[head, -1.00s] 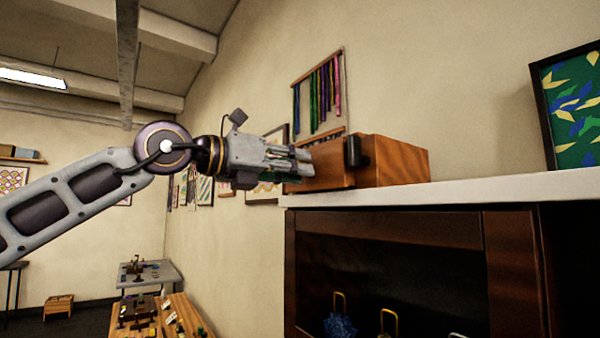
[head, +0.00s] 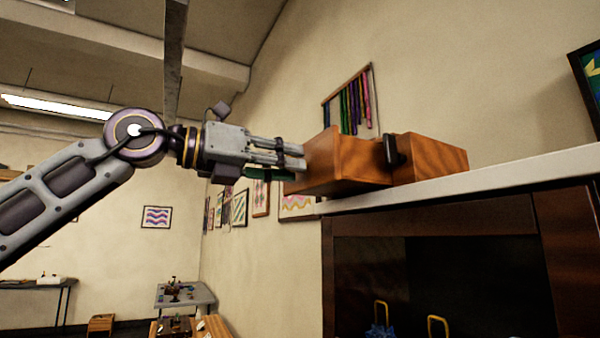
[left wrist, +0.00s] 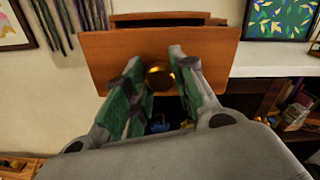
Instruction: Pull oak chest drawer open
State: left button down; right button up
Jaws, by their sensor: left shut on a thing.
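The oak chest (head: 432,160) is a small reddish-brown wooden box on the pale shelf top. Its drawer (head: 345,165) sticks out to the left, toward my left gripper (head: 300,155). The knob is hidden in the head view. The drawer's inside is not visible. My right gripper is not in view.
The white shelf top (head: 480,190) runs along the wall above a dark wooden cabinet (head: 435,222) with open compartments. A dark block (head: 391,150) sits at the chest's side. A ribbon hanging (head: 352,102) and framed pictures are on the wall. Space left of the drawer is free.

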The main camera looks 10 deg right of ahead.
pick_arm(q)
jog(key=shift+s+a, duration=0.1)
jog(key=shift+a, duration=0.2)
jog(key=c, duration=1.1)
grip_release()
jog(key=shift+c, duration=0.2)
jog(key=v, duration=1.2)
